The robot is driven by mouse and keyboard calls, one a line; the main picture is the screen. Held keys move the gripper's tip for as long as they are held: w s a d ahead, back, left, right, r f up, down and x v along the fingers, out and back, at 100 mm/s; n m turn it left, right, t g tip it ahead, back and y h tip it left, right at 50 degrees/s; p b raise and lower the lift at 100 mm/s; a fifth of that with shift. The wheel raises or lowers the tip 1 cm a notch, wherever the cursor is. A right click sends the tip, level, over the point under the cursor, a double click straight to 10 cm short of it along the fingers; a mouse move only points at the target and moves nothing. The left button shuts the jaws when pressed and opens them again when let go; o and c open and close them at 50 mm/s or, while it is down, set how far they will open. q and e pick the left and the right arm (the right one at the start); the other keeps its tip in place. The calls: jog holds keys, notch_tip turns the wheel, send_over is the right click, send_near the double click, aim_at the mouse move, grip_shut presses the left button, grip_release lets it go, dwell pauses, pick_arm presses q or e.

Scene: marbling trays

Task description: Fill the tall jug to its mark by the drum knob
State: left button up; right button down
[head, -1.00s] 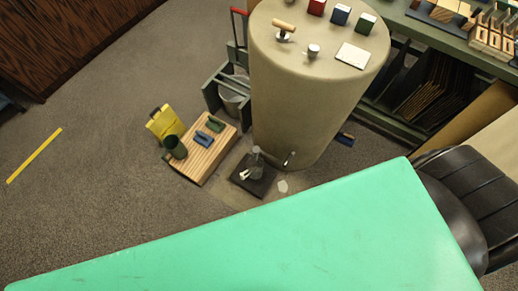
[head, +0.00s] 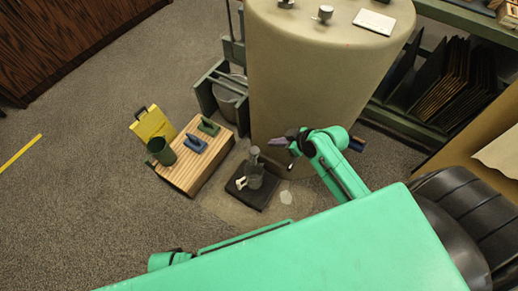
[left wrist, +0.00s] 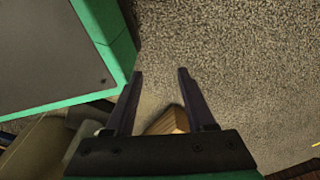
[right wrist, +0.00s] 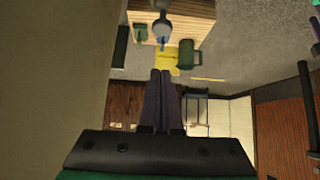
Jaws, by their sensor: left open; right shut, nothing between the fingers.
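The large beige drum (head: 320,80) stands behind my front edge. A grey, see-through jug (head: 255,176) stands on a dark mat (head: 262,196) at its foot, under a grey spout-like part (head: 254,152). The jug's mark and fill level are too small to tell. My right gripper (head: 277,140) is shut and empty beside the drum's lower side, up and right of the jug; its closed fingers show in the right wrist view (right wrist: 160,85). I cannot make out the drum knob; the gripper may hide it. My left gripper (left wrist: 161,75) is open and empty above the floor.
A slatted wooden platform (head: 190,178) left of the jug bears a green mug (head: 160,151), a blue piece (head: 194,143) and a green piece (head: 209,127). A bucket (head: 232,98) sits in a green frame.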

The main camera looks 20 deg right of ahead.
jog(key=b, duration=0.3)
send_over(252, 149)
jog(key=s+d, duration=0.2)
notch_tip(252, 149, down, 7)
jog(key=shift+s+r, duration=0.1)
jog(key=shift+s, duration=0.05)
notch_tip(252, 149, down, 4)
jog(key=shift+r+b, duration=0.25)
jog(key=shift+b, duration=0.35)
pick_arm(q)
jog(key=w+d+r, duration=0.2)
jog(key=w+r, duration=0.4)
jog(key=shift+w+r, duration=0.2)
jog(key=shift+r, duration=0.05)
jog(key=shift+d, duration=0.1)
